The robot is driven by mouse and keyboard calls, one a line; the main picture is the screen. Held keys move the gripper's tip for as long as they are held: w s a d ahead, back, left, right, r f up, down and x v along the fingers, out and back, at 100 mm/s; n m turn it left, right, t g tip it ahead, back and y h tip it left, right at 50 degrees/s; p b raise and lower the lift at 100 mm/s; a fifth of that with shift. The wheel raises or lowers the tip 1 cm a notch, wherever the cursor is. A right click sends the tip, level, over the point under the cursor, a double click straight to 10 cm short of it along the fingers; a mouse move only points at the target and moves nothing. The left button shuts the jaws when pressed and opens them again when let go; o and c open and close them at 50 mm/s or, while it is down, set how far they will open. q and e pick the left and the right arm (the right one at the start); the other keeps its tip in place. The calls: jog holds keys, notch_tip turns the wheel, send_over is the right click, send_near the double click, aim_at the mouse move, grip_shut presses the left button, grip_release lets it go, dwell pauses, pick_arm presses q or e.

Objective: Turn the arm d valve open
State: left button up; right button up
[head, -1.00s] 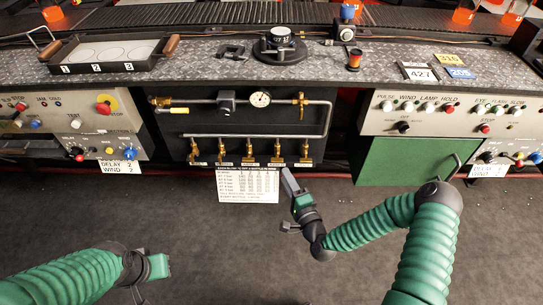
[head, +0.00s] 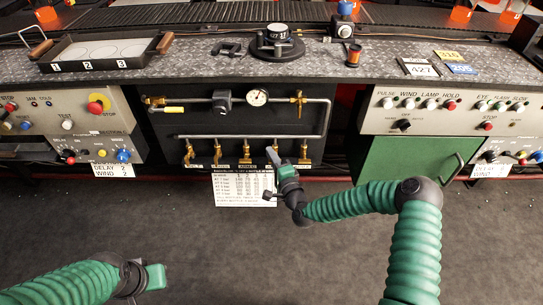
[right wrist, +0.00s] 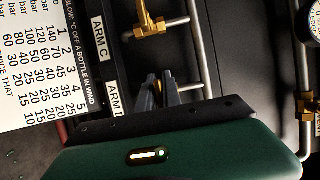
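The arm D valve (head: 274,145) is a small brass valve, fourth from the left in the row on the lower pipe of the black panel. My right gripper (head: 271,156) is at this valve and hides its lower part. In the right wrist view its dark fingers (right wrist: 160,82) stand close together beside the ARM D label (right wrist: 113,98), with a bit of brass (right wrist: 158,88) between them. Whether they press on it cannot be told. My left gripper (head: 155,277) hangs low at the left, far from the panel, its fingers not clear.
The arm C valve (right wrist: 150,28) is close by on one side, and another brass valve (head: 304,152) is on the other. A printed chart (head: 238,190) hangs below the row. A gauge (head: 257,97) sits on the upper pipe. The floor in front is clear.

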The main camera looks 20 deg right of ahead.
grip_shut()
jog(key=shift+s+d+f+n+g+h+p, duration=0.25)
jog(key=shift+n+g+h+p, duration=0.7)
jog(key=shift+n+p, duration=1.5)
jog(key=shift+d+f+n+g+h+p, duration=0.1)
jog(key=shift+f+n+g+h+p, duration=0.2)
jog(key=shift+n+g+h+p, duration=1.4)
jog(key=shift+s+d+f+n+t+h+p, duration=0.15)
jog(key=shift+f+n+h+p, duration=0.2)
jog(key=shift+n+p, duration=2.8)
jog(key=o, duration=0.5)
grip_release()
jog(key=shift+o, duration=0.3)
jog(key=shift+w+r, duration=0.15)
